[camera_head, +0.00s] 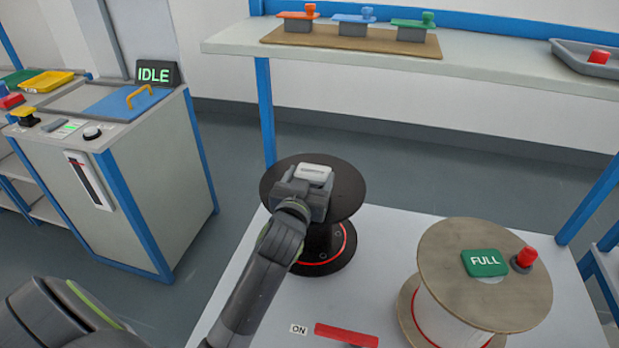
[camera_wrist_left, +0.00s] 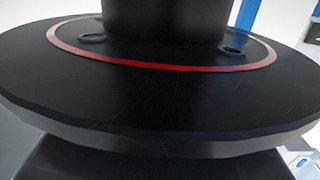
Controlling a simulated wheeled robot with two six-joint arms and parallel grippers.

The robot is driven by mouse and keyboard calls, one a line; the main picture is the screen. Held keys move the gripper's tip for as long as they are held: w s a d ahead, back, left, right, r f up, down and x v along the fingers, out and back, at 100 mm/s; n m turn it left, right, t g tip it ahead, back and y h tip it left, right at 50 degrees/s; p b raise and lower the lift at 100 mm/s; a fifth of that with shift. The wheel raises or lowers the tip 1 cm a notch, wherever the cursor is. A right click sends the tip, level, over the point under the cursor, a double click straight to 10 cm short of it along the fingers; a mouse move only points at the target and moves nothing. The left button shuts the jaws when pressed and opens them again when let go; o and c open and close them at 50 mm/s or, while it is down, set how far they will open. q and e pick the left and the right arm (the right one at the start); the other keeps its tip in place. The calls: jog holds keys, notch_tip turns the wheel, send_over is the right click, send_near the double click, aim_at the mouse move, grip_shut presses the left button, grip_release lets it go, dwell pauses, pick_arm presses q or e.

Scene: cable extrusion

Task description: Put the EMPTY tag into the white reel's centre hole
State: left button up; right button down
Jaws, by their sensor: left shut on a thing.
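My left gripper (camera_head: 308,188) is shut on a small whitish tag (camera_head: 314,172) over the top flange of the black reel (camera_head: 343,194). The tag's lettering is too small to read for certain. I cannot tell whether the tag touches the reel. The white reel (camera_head: 453,264), with tan flanges and a white winding, stands to the right. A green FULL tag (camera_head: 484,263) lies over the middle of its top, so its centre hole is hidden. The left wrist view shows a black flange with a red ring (camera_wrist_left: 160,67), but no fingertips or tag. My right gripper is not in view.
A shelf (camera_head: 480,72) runs along the back. The IDLE machine (camera_head: 125,175) stands left.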

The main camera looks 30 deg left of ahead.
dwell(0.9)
pick_arm(q)
jog(key=shift+f+b, duration=0.3)
jog(key=shift+f, duration=0.5)
dwell(0.3)
jog(key=shift+r, duration=0.2)
jog(key=shift+r+p, duration=0.65)
jog(key=shift+p, duration=0.3)
dwell(0.5)
jog(key=shift+f+b, duration=0.4)
jog(key=shift+f, duration=0.45)
dwell(0.3)
jog(key=o, duration=0.7)
